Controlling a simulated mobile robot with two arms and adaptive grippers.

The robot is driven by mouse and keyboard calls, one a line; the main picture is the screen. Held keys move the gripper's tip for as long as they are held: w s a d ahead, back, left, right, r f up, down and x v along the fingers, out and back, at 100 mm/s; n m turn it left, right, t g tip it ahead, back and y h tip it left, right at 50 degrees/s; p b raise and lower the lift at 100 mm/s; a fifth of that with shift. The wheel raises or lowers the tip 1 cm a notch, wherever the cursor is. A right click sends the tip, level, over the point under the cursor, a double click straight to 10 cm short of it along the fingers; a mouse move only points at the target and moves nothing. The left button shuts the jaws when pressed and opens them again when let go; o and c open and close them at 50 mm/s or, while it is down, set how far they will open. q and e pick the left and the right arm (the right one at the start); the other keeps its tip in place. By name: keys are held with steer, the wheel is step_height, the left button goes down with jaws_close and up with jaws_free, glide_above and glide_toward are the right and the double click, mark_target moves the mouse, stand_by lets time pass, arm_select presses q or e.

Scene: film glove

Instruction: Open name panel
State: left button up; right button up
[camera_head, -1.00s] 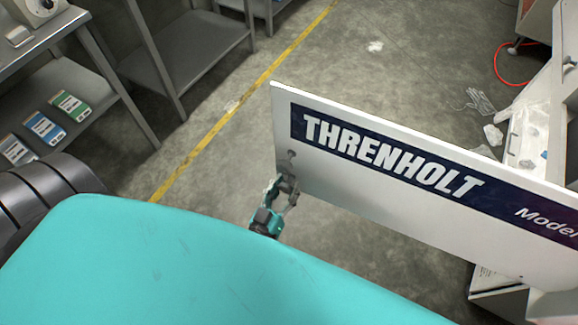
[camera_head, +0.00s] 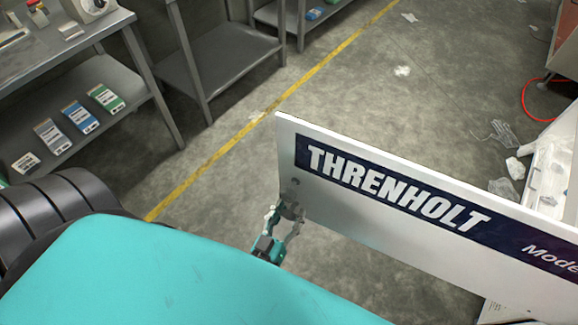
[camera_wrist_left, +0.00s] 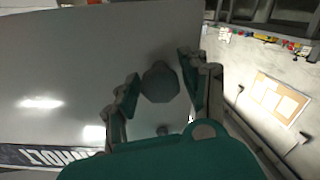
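The name panel (camera_head: 400,235) is a white board with a dark blue THRENHOLT band. In the head view it stands out over the floor from the right, its free end at the left. A round grey knob (camera_wrist_left: 160,83) sits near that end. My left gripper (camera_head: 289,208) is at the knob, beyond my turquoise body. The panel's right end is cut off by the frame. My right gripper is not in view.
A grey bench (camera_head: 100,75) with cards on its lower shelf stands at the left, with another grey shelf unit (camera_head: 225,55) beside it. Open floor with a yellow line (camera_head: 215,155) lies left of the panel. White debris (camera_head: 500,188) and a red hose (camera_head: 530,90) are at the right.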

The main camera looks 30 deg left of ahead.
arm_select(q)
steer(key=shift+o, duration=0.8)
steer(key=shift+s+f, duration=0.1)
steer(key=shift+s, duration=0.2)
steer(key=s, duration=1.1)
steer(key=shift+s+d, duration=0.25)
steer(key=shift+d, duration=0.1)
